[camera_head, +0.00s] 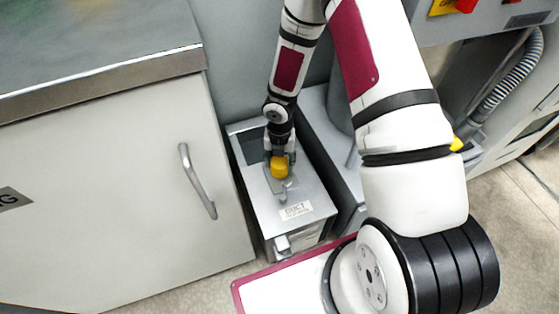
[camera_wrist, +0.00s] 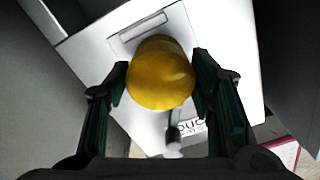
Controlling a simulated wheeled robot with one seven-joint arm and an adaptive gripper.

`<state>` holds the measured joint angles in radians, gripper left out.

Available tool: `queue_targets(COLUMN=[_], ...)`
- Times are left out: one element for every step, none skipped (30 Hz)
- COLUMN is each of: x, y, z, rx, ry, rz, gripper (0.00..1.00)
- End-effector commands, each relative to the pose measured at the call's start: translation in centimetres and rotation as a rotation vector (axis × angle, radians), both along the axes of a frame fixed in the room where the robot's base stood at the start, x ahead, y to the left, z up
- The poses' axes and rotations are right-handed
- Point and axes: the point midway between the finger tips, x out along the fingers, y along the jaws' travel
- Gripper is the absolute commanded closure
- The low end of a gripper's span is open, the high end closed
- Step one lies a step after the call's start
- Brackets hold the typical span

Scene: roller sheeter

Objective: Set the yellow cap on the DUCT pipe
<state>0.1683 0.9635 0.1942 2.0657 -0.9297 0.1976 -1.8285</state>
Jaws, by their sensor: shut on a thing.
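My gripper (camera_head: 280,156) points down over a grey box (camera_head: 254,186) whose label (camera_head: 295,210) reads DUCT. It is shut on the yellow cap (camera_head: 279,168). In the wrist view the round yellow cap (camera_wrist: 160,76) sits between the two dark fingers of my gripper (camera_wrist: 161,70), one on each side. The cap is over the middle of the box top. No DUCT pipe shows clearly; anything directly under the cap is hidden by it. I cannot tell whether the cap touches anything below.
A small grey lever-like part (camera_wrist: 173,140) lies beside the cap, near the partly covered label. A dark opening (camera_head: 249,148) is at the box's far left. A cabinet with a handle (camera_head: 197,181) stands close on the left. My arm crosses the right side.

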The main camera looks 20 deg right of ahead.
Motion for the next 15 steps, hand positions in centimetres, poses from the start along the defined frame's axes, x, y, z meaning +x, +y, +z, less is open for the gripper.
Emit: queue_targets(x=[0.01, 0.0, 0.0, 0.0, 0.0, 0.01, 0.01, 0.01, 0.01, 0.0, 0.01, 0.01, 0.01, 0.01, 0.01], y=[0.0, 0.01, 0.01, 0.01, 0.01, 0.01, 0.01, 0.01, 0.01, 0.0, 0.01, 0.01, 0.01, 0.01, 0.01], z=[-0.11, -0.15, -0.2, -0.24, -0.29, -0.34, -0.38, -0.42, -0.48, -0.52, -0.56, -0.61, -0.64, -0.67, -0.7], rx=[0.0, 0.0, 0.0, 0.0, 0.0, 0.0, 0.0, 0.0, 0.0, 0.0, 0.0, 0.0, 0.0, 0.0, 0.0], ry=[0.0, 0.0, 0.0, 0.0, 0.0, 0.0, 0.0, 0.0, 0.0, 0.0, 0.0, 0.0, 0.0, 0.0, 0.0], rz=[0.0, 0.0, 0.0, 0.0, 0.0, 0.0, 0.0, 0.0, 0.0, 0.0, 0.0, 0.0, 0.0, 0.0, 0.0], gripper=[0.79, 0.79, 0.79, 0.79, 0.79, 0.79, 0.79, 0.79, 0.79, 0.79, 0.79, 0.79, 0.79, 0.79, 0.79])
